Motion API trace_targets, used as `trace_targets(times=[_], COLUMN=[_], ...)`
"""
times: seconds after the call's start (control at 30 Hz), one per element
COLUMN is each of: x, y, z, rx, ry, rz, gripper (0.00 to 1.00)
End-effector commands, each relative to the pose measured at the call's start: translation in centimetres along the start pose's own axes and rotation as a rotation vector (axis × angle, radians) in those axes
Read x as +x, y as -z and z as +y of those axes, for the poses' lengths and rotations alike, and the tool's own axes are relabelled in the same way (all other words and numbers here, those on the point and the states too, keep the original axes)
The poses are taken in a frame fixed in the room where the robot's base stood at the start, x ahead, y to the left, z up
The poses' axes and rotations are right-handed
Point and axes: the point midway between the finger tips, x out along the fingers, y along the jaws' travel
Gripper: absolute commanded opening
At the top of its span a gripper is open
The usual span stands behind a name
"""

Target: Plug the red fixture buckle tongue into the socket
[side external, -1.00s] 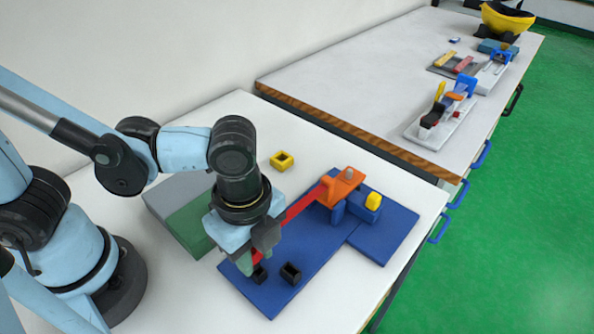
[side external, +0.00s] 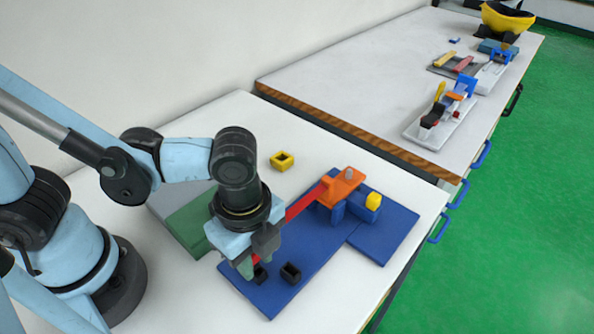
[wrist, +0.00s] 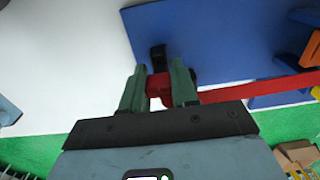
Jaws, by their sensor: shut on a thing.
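My gripper (wrist: 159,72) is shut on the red buckle tongue (wrist: 158,88), which sits between its green fingers in the wrist view. In the side view my gripper (side external: 254,266) is low over the front-left end of the blue board (side external: 300,255). A red strap (side external: 303,203) runs from the tongue to the orange fixture (side external: 342,187). One black socket (side external: 260,273) is close beside the fingertips; another (side external: 290,273) stands to its right. In the wrist view a black socket (wrist: 158,57) lies just ahead of the tongue. Whether they touch cannot be told.
A yellow hollow block (side external: 282,161) lies on the white table behind the board. A blue block with a yellow piece (side external: 373,200) stands beside the orange fixture. A green and grey slab (side external: 187,219) lies left of the board. A second table holds other fixtures.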

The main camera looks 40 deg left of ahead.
Motion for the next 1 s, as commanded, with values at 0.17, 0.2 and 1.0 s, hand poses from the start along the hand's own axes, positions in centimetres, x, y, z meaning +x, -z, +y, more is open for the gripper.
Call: trace_targets(times=[0.17,0.2,1.0], x=[0.34,0.40,0.42], y=[-0.06,-0.05,-0.01], z=[0.09,0.09,0.03], rx=[0.000,0.000,0.000], ry=[-0.002,-0.002,-0.001], rz=[-0.001,-0.001,0.000], gripper=[0.00,0.00,0.58])
